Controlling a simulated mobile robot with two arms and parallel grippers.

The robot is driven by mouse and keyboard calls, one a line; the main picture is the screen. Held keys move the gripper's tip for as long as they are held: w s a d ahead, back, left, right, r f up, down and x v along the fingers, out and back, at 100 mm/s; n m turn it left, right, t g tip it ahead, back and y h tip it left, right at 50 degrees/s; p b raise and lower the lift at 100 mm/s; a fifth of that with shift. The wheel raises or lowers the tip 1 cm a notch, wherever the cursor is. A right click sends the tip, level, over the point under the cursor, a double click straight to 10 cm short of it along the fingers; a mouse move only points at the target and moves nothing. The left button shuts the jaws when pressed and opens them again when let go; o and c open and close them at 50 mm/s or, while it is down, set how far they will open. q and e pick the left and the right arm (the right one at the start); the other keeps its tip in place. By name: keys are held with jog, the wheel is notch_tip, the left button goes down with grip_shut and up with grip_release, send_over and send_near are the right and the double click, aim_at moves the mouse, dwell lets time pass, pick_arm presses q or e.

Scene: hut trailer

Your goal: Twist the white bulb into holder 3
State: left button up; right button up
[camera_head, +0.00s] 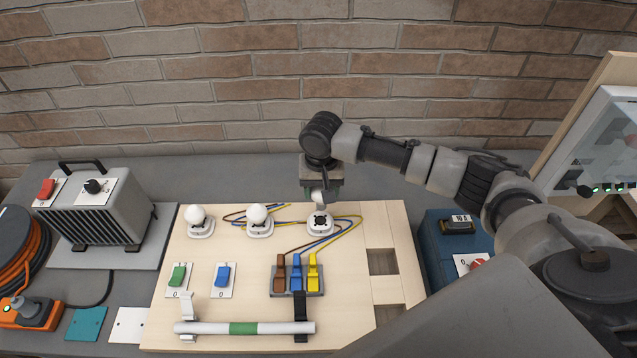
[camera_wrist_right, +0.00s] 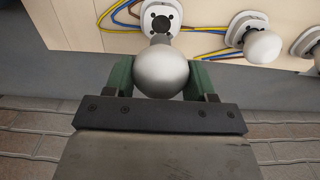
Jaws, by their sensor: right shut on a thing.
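My right gripper (camera_head: 318,194) is shut on the white bulb and holds it just above and behind the rightmost holder, holder 3 (camera_head: 320,224). In the right wrist view the green fingers of the gripper (camera_wrist_right: 162,80) sit on both sides of the round white bulb (camera_wrist_right: 162,68). The bulb's neck points towards holder 3 (camera_wrist_right: 161,18) and overlaps its near rim in that view. The dark socket of holder 3 shows uncovered, and the bulb looks apart from it. In the head view the gripper hides most of the bulb. My left gripper is not in view.
Two other holders with white bulbs (camera_head: 195,214) (camera_head: 257,213) stand left on the wooden board (camera_head: 250,290). Coloured wires run behind and beside holder 3. Brown, blue and yellow levers (camera_head: 297,274) and a tube lamp (camera_head: 245,328) lie nearer. A blue box (camera_head: 433,250) stands right.

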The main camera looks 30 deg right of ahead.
aim_at(320, 200)
jog(key=shift+w, duration=0.1)
jog(key=shift+w+p, duration=0.3)
jog(key=shift+p, duration=0.45)
jog(key=shift+s+f+b, duration=0.1)
jog(key=shift+f+b, duration=0.2)
jog(key=shift+f, duration=0.55)
notch_tip(320, 200, down, 2)
jog(key=shift+f+b, duration=0.25)
jog(key=shift+b, duration=0.2)
jog(key=shift+f, duration=0.4)
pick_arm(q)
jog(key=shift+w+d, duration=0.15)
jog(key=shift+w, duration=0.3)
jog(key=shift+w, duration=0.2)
